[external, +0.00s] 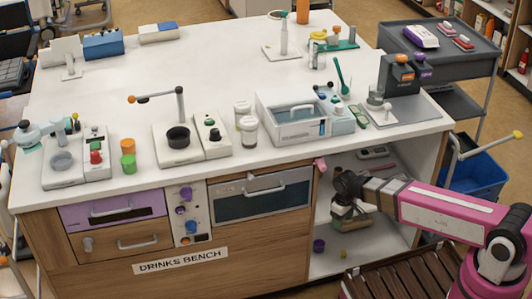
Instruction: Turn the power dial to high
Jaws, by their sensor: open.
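A narrow pale control panel (188,215) is set in the front of the drinks bench, between the purple drawer and the glass-fronted oven.
The oven (262,197) with its bar handle lies between my gripper and the panel. A purple drawer (113,209) is left of the panel. A small purple item (318,246) lies in the shelf bay. A slatted brown surface (400,275) is below my arm. The white worktop (215,75) holds several appliances.

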